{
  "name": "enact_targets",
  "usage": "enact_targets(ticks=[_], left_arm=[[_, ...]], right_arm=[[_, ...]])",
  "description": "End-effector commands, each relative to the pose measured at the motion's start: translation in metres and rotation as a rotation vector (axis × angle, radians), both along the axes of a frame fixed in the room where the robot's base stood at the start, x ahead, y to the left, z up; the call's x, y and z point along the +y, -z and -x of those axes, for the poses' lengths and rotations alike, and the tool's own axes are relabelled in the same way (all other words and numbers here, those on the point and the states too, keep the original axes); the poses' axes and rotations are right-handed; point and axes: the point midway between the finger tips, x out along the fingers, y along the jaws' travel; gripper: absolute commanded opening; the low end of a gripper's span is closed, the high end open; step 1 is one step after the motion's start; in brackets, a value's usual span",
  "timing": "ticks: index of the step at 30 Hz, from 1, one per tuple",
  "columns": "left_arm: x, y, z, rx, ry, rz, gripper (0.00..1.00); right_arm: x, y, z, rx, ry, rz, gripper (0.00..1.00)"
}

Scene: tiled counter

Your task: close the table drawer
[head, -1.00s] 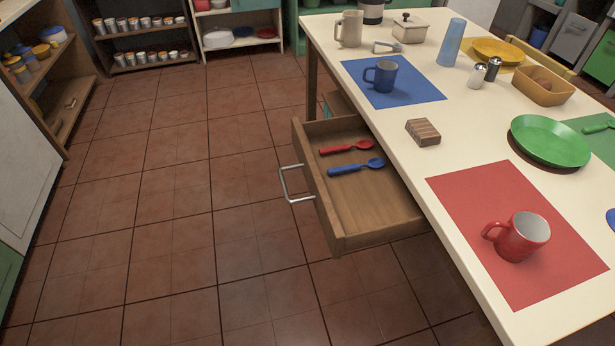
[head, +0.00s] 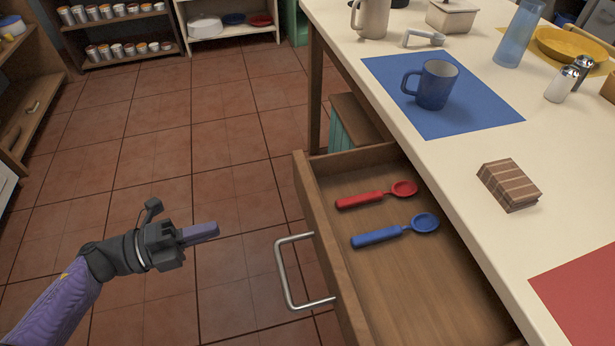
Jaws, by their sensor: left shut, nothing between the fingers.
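The wooden table drawer (head: 330,246) is pulled out from under the cream table (head: 455,175). Its metal bar handle (head: 288,279) faces left, towards my left gripper. A red spoon (head: 376,195) and a blue spoon (head: 395,230) lie inside it. My left gripper (head: 214,230) is shut and empty, over the floor to the left of the handle and apart from it. My right gripper is not in view.
On the table stand a blue mug (head: 432,86) on a blue mat (head: 480,112), a wooden block (head: 508,185), shakers (head: 562,83) and a blue cup (head: 519,35). A stool (head: 352,118) is behind the drawer. The tiled floor at left is clear.

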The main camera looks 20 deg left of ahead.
Motion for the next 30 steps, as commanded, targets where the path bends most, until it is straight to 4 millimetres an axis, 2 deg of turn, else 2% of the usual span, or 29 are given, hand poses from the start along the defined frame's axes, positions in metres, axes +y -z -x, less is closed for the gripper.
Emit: enact_targets(ticks=[5, 21, 25, 30], left_arm=[[-0.012, -0.007, 0.0, -0.05, 0.08, -0.038, 0.0], [-0.103, -0.005, -0.062, -0.047, 0.073, -0.033, 0.0], [-0.116, -0.005, -0.07, -0.045, 0.072, -0.032, 0.0], [-0.122, -0.007, -0.074, -0.045, 0.071, -0.032, 0.0]], right_arm=[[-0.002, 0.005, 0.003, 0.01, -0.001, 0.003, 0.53], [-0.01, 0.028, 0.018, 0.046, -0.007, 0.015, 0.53], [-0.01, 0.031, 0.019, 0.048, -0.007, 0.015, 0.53], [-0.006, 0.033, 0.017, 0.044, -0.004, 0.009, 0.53]])
